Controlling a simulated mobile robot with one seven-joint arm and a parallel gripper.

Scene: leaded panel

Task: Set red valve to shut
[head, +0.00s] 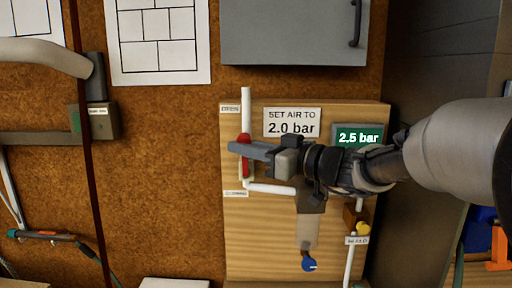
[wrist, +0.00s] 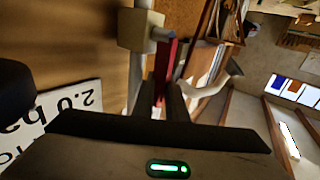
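The red valve (head: 246,168) sits on a white vertical pipe at the left of the wooden panel. Its red handle runs up and down, with red showing above and below my gripper (head: 233,148). In the wrist view the red handle (wrist: 166,62) reaches down between the two dark fingers of my gripper (wrist: 166,103), which sit close on either side of it. The gripper appears shut on the handle; the fingers hide part of it. Small labels stand above and below the valve, too small to read surely.
A sign (head: 292,122) reads "SET AIR TO 2.0 bar". A green display (head: 358,137) reads 2.5 bar. A grey cabinet (head: 285,35) hangs above.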

